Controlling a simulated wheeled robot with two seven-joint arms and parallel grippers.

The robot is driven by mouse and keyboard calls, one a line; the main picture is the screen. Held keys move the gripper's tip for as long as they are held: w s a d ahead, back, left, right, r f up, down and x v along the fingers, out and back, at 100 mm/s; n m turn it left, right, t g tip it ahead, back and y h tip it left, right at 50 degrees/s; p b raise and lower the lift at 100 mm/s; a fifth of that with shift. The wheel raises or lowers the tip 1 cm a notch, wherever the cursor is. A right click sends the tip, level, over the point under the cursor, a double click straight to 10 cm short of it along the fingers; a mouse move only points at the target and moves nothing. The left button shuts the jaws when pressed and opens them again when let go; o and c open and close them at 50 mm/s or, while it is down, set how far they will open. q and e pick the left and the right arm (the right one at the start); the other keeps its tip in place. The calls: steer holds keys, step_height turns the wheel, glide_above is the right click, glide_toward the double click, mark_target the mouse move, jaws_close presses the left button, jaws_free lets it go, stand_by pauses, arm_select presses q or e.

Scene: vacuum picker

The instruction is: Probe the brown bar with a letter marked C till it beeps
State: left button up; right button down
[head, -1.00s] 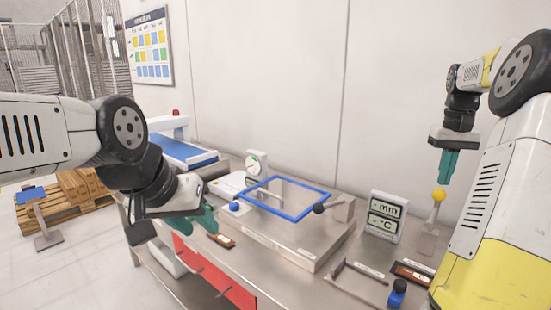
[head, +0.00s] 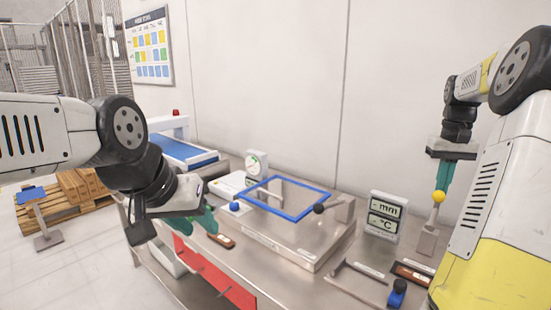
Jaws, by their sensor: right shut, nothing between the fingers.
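A brown bar (head: 222,241) with a pale label lies on the bench's front left, just beyond my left gripper's fingertips. Another brown bar (head: 411,273) lies in a holder at the right. I cannot read a letter on either. My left gripper (head: 199,224) points down at the bench's front edge, its green fingers apart with nothing seen between them. My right gripper (head: 441,186) points down with its fingers together, right at a yellow ball (head: 438,197) on a grey stand (head: 427,240). I cannot tell whether they touch.
A display marked mm and °C (head: 384,217) stands left of the yellow ball. A blue frame (head: 262,210) sits over a raised metal plate (head: 300,250), with a dial gauge (head: 256,164) behind. A blue knob (head: 397,291) is at the front right.

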mark_target(439, 193)
steer(key=shift+s+a+f, duration=0.1)
steer(key=shift+s+a, duration=0.05)
steer(key=shift+s, duration=0.05)
steer(key=shift+s+a+f, duration=0.35)
steer(key=shift+s+a, duration=0.25)
steer(key=shift+s+a+f, duration=0.45)
steer(key=shift+s+a, duration=0.05)
steer(key=shift+s, duration=0.2)
steer(key=shift+a+f, duration=0.1)
steer(key=shift+s+a+f, duration=0.45)
steer(key=shift+s+f, duration=0.05)
steer(key=shift+s, duration=0.15)
